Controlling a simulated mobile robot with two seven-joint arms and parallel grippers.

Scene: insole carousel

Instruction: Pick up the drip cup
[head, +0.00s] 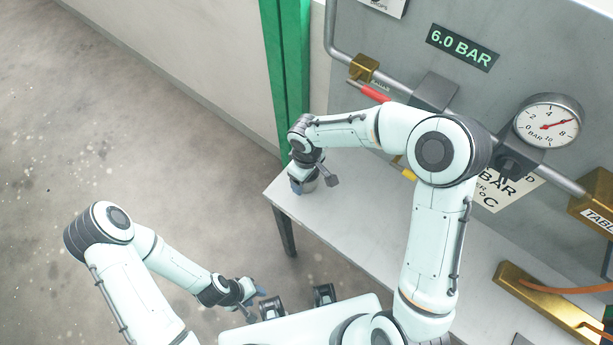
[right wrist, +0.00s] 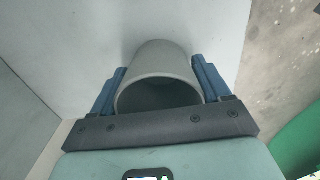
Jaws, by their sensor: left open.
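The drip cup (right wrist: 160,62) is a plain grey, round cup, seen in the right wrist view with its open mouth toward the camera. The two blue fingers of my right gripper (right wrist: 160,85) lie along its left and right sides, very close to its wall. I cannot tell whether they press on it. In the head view my right gripper (head: 303,184) is low at the far left corner of the grey bench (head: 345,207), and it mostly hides the cup there. My left gripper (head: 262,292) is open and empty, low in the picture, away from the bench.
A green post (head: 287,70) stands close behind the right gripper. A grey panel with a pressure gauge (head: 547,121), pipes and a red-handled valve (head: 375,92) rises behind the bench. A brass-coloured bar (head: 545,300) lies at the right. Open floor (head: 150,150) is at the left.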

